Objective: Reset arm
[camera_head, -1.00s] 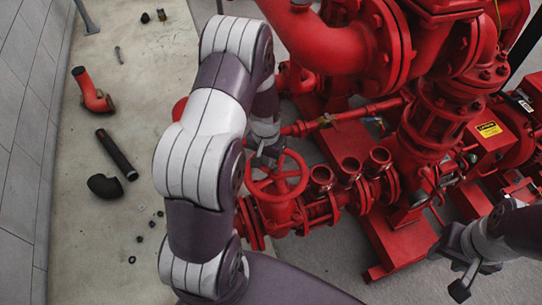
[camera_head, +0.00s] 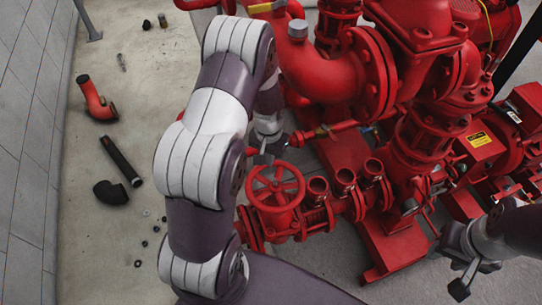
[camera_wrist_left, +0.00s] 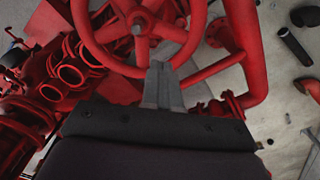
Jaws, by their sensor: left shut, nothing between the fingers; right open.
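My left arm (camera_head: 200,150) reaches forward across the middle of the head view, bent, with its gripper (camera_head: 264,158) just beyond a red handwheel (camera_head: 275,187) on the pumpset. In the left wrist view the left gripper's fingers (camera_wrist_left: 162,82) are shut together with nothing between them. The handwheel (camera_wrist_left: 138,22) shows behind their tips there; I cannot tell whether they touch it. My right gripper (camera_head: 458,270) is open and empty at the lower right of the head view, in front of the pumpset.
The red pumpset (camera_head: 400,100) fills the right side, with flanged pipes close to both arms. A grey wall (camera_head: 30,150) stands at the left. A red elbow pipe (camera_head: 94,98), a black pipe (camera_head: 120,160) and a black elbow (camera_head: 110,193) lie on the floor.

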